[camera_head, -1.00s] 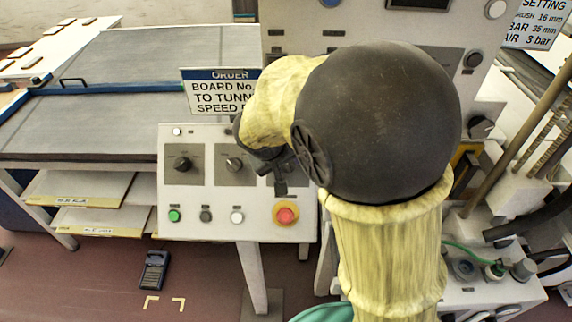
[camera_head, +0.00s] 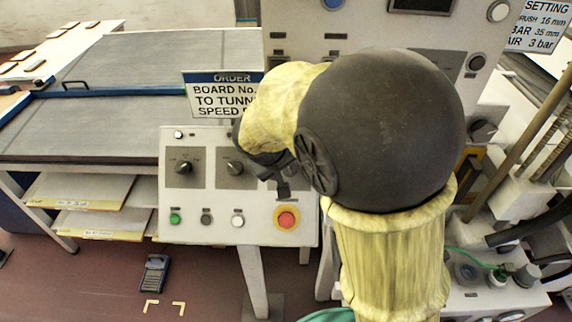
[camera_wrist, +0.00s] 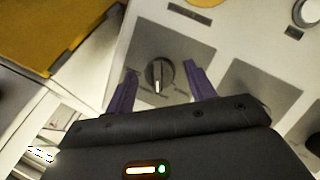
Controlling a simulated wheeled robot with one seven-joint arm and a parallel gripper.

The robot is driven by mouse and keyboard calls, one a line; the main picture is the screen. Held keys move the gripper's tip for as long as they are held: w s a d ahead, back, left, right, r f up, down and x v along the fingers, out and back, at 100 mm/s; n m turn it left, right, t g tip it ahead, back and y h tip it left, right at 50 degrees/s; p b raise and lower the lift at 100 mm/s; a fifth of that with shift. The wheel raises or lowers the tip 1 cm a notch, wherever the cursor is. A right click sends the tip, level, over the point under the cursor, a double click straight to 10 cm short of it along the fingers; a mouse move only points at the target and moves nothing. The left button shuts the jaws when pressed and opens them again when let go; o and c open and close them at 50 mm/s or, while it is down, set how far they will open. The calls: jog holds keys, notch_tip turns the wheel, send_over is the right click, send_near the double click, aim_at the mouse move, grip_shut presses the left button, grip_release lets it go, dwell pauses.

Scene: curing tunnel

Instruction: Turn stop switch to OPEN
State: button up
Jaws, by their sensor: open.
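A black rotary switch (camera_wrist: 160,75) on a grey plate shows in the wrist view, its light pointer toward my gripper. Its label is not readable, so I cannot confirm from lettering that it is the stop switch. My gripper (camera_wrist: 158,82) is open, with one purple finger on each side of the knob. I cannot tell whether the fingers touch it. In the head view my gripper (camera_head: 284,188) is over the right part of the sloped control panel (camera_head: 215,200), and my arm hides the switch there.
The panel also has a left knob (camera_head: 184,167), a middle knob (camera_head: 235,168), a green button (camera_head: 175,218), a white button (camera_head: 238,220) and a red emergency button (camera_head: 287,218). An order sign (camera_head: 222,95) stands behind. A conveyor bed (camera_head: 90,125) is at left.

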jog(key=shift+r, duration=0.1)
jog(key=v, duration=1.7)
jog(key=shift+b, duration=0.3)
jog(key=shift+a, duration=0.1)
jog(key=shift+s, duration=0.25)
jog(key=s+d+f+m+g+y, duration=0.1)
jog(key=s+d+f+m, duration=0.1)
jog(key=d+f, duration=0.7)
jog(key=s+d+f+m+g+y+p, duration=0.1)
jog(key=s+d+f+m+y, duration=0.1)
jog(key=d+f, duration=0.8)
jog(key=shift+s+m+g+p, duration=0.3)
jog(key=shift+s+m+g, duration=0.1)
jog(key=shift+s+m, duration=0.15)
jog(key=shift+f, duration=0.1)
